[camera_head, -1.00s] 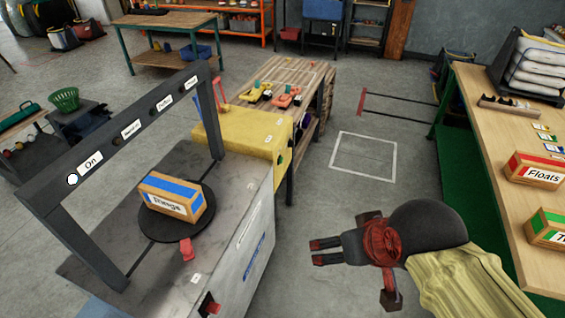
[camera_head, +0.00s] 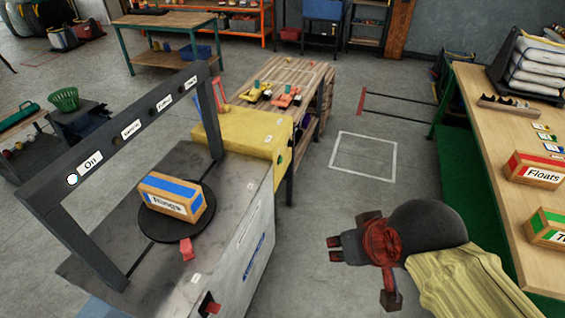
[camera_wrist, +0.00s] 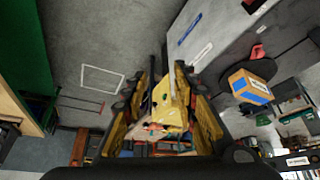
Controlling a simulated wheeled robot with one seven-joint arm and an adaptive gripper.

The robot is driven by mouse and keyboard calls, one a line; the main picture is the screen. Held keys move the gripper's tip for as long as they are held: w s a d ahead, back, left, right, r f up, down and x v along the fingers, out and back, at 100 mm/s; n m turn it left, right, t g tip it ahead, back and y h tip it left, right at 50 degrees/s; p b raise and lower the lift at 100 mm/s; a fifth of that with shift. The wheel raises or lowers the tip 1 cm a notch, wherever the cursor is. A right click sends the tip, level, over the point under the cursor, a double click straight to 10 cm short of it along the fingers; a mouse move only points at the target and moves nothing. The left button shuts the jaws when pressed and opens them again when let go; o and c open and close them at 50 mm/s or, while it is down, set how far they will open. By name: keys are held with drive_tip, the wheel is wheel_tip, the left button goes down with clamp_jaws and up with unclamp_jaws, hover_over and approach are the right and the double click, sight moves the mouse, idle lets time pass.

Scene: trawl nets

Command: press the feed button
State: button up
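A grey machine (camera_head: 232,225) stands at left with a dark arch (camera_head: 117,138) over its top. A box labelled Rings (camera_head: 170,198) sits on its round dark plate. A red lever-like part (camera_head: 187,249) is at the plate's near edge. A red button-like part (camera_head: 210,304) is low on the machine's near side, and a small green spot (camera_head: 280,160) is on the yellow housing (camera_head: 240,133). I cannot read which is the feed button. My gripper (camera_head: 331,249) is right of the machine, apart from it. In the wrist view its fingers (camera_wrist: 165,80) are parted and empty.
A wooden bench (camera_head: 290,75) with coloured parts stands behind the machine. A table at right (camera_head: 490,125) holds a Floats box (camera_head: 536,170) and other boxes. The floor between, with a white outlined square (camera_head: 364,157), is clear.

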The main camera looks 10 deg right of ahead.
drive_tip(key=c, duration=0.6)
clamp_jaws()
idle(0.8)
